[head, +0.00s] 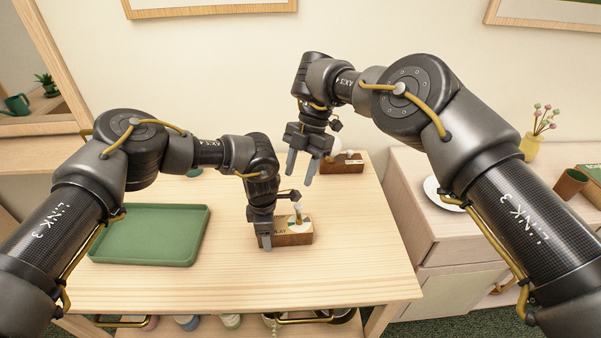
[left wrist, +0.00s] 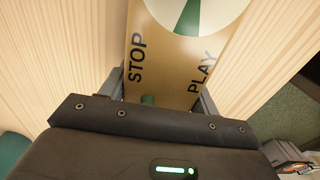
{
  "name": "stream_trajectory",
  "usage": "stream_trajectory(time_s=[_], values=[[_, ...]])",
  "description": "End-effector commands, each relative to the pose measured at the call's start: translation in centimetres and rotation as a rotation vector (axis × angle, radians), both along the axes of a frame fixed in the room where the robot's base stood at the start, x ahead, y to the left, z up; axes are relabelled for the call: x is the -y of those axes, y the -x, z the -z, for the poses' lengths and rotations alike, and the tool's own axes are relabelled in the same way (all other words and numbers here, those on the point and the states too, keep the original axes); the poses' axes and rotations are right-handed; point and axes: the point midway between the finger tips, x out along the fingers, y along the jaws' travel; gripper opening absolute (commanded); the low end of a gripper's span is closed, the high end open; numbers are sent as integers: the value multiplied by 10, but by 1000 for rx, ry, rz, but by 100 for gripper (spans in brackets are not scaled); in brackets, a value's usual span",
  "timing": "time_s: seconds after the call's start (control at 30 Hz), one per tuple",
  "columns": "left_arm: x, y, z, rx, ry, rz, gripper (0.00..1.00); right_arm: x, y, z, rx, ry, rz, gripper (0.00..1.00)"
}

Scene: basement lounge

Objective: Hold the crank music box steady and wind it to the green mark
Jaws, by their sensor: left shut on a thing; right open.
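The crank music box (head: 296,239) is a small wooden box on the light wooden table, with a pale dial and an upright crank knob (head: 297,207) on top. My left gripper (head: 266,243) is shut on its left end. In the left wrist view the gripper's fingers flank the music box (left wrist: 165,72), whose top reads STOP and PLAY. My right gripper (head: 300,176) is open and empty, above and behind the box.
A green tray (head: 150,236) lies left on the table (head: 350,275). A second wooden box (head: 345,166) with a white round part stands at the back, near my right gripper. A cabinet (head: 450,235) with a white plate stands at right. The table's right front is clear.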

Motion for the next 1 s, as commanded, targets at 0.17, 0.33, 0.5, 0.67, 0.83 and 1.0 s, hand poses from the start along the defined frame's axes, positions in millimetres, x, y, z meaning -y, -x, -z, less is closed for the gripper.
stream_trajectory(time_s=[0.17, 0.33, 0.5, 0.67, 0.83, 1.0], values=[[0, 0, 0, 1, 0, 0, 28, -1, 0, 1, -2, -8, 6, 43], [0, 0, 0, 1, 0, 0, 28, -13, -3, 11, -25, -101, 81, 43], [0, 0, 0, 1, 1, 0, 28, -38, -15, 13, -78, -323, 289, 43], [0, 0, 0, 1, 1, 0, 28, -45, -37, -4, -162, -574, 565, 43], [0, 0, 0, 1, 0, 0, 28, -4, -38, 6, -282, -766, 852, 43], [0, 0, 0, 0, 0, 0, 28, 52, -3, 40, -311, -803, 1005, 43]])
